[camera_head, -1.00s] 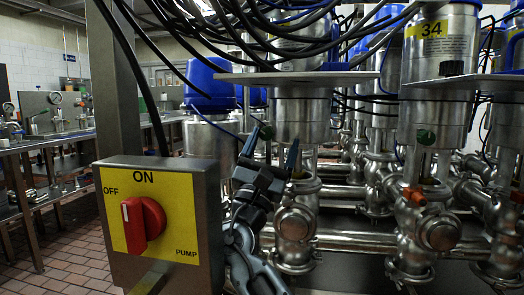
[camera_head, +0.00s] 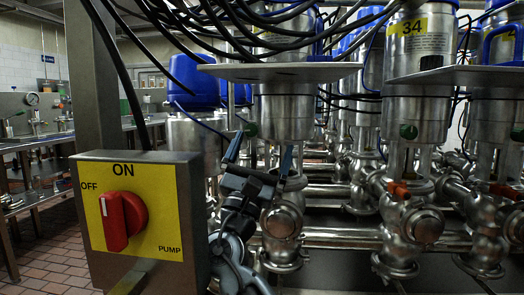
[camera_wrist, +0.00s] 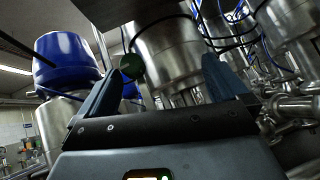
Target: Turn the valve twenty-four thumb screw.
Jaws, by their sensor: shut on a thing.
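A dark green thumb screw (camera_head: 250,129) is on the front left of a steel valve body (camera_head: 288,115) under a flat plate. No number is readable on this valve. My gripper (camera_head: 260,153) is raised in front of it, with blue fingers well apart. In the wrist view, the green thumb screw (camera_wrist: 131,66) is between the fingers, close beside the left fingertip. The right fingertip is in front of the steel cylinder (camera_wrist: 167,48). The contact on the screw is not clear in the picture.
A pump switch box (camera_head: 135,215) with a red knob stands close at left, beside my arm. A valve marked 34 (camera_head: 420,45) with another green screw (camera_head: 408,131) is at right. Steel pipes (camera_head: 340,237) run below. Black cables hang above. A blue-capped valve (camera_head: 195,80) is behind.

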